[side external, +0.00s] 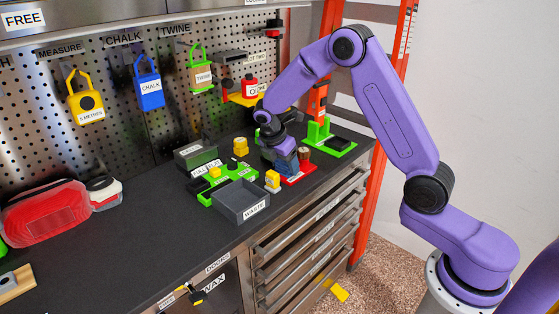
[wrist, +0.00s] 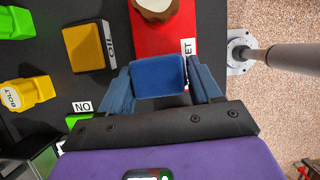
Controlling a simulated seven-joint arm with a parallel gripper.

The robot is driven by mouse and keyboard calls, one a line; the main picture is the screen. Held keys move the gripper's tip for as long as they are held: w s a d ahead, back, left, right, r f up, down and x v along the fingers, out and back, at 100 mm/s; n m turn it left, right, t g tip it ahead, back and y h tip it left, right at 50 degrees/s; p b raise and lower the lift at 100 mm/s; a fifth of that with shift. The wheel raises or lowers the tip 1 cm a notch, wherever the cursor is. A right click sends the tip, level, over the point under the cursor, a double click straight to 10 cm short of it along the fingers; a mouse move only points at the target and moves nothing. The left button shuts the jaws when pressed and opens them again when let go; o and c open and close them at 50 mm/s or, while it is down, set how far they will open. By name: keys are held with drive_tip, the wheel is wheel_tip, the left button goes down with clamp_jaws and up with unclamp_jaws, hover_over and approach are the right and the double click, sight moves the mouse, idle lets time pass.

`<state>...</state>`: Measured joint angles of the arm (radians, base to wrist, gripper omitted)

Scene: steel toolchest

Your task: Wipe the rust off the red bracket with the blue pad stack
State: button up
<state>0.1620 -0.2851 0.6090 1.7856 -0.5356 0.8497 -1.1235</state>
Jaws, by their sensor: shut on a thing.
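The red bracket (side external: 298,178) lies on the dark bench top near its right front edge. In the wrist view the red bracket (wrist: 148,43) is a flat red plate with a partly hidden label. My gripper (wrist: 160,72) is shut on the blue pad stack (wrist: 158,80), with one finger on each side. In the side view my gripper (side external: 285,157) is low over the bracket. Whether the pad touches it is hidden.
A grey WASTE tray (side external: 240,200) stands in front and left of the bracket. A yellow block (side external: 272,180) labelled OIL (wrist: 88,47) is close beside it. Green holders (side external: 222,182) stand left; a green stand (side external: 325,138) is behind right.

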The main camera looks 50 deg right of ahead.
sight(293, 178)
drive_tip(key=s, duration=0.3)
drive_tip(key=shift+s, duration=0.15)
wheel_tip(293, 178, up, 8)
idle(0.5)
drive_tip(key=shift+r, duration=0.1)
idle(0.3)
